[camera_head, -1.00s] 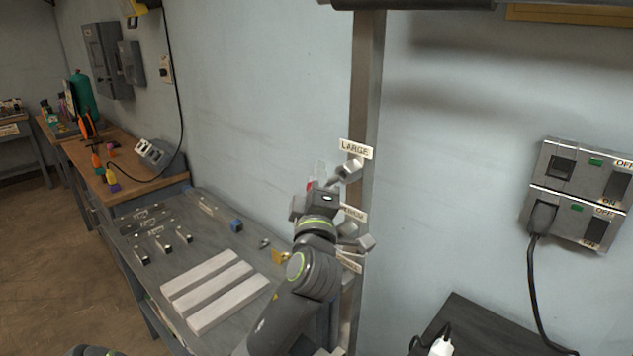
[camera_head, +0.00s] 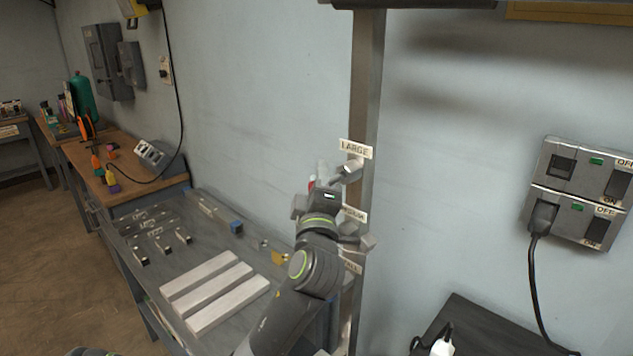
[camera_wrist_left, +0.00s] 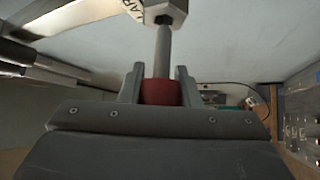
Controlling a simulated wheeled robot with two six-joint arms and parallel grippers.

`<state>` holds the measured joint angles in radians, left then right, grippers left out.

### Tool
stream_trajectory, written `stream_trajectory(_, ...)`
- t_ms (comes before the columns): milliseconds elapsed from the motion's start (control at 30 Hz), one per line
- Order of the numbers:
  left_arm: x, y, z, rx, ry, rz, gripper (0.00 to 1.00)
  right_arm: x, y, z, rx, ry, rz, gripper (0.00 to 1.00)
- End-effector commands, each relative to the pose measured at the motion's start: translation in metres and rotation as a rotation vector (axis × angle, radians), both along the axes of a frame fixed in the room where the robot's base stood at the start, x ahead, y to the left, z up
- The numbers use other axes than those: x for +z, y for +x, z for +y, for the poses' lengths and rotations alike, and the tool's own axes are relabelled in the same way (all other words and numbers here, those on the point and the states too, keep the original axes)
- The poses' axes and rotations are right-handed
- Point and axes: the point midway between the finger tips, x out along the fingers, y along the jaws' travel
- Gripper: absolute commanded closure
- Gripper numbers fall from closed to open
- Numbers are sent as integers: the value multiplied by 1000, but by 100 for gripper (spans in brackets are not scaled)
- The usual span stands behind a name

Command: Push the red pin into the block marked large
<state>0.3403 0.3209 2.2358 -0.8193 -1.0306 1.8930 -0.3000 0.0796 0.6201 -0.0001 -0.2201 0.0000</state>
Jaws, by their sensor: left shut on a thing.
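The red pin (camera_wrist_left: 160,91) has a red grip end and a grey shaft. My left gripper (camera_wrist_left: 160,84) is shut on the red end, which also shows as a small red patch in the head view (camera_head: 311,183). The shaft points up to the hole in the grey block marked large (camera_wrist_left: 165,10). The shaft tip overlaps the hole, but I cannot tell how deep it sits. In the head view the block (camera_head: 349,170) sits below its LARGE label (camera_head: 356,149) on the post, just right of my left gripper (camera_head: 323,180). My right gripper is out of view.
The metal post (camera_head: 366,90) carries more blocks and labels below, partly hidden by my left arm. Switch boxes (camera_head: 580,195) hang on the right wall.

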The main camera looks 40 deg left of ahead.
Motion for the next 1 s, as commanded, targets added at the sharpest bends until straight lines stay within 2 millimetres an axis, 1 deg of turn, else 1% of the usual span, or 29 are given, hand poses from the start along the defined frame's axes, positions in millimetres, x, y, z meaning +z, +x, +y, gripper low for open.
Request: stream_trajectory(1000, 0, 26, -2, -1, 1, -2, 93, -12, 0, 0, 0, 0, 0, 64)
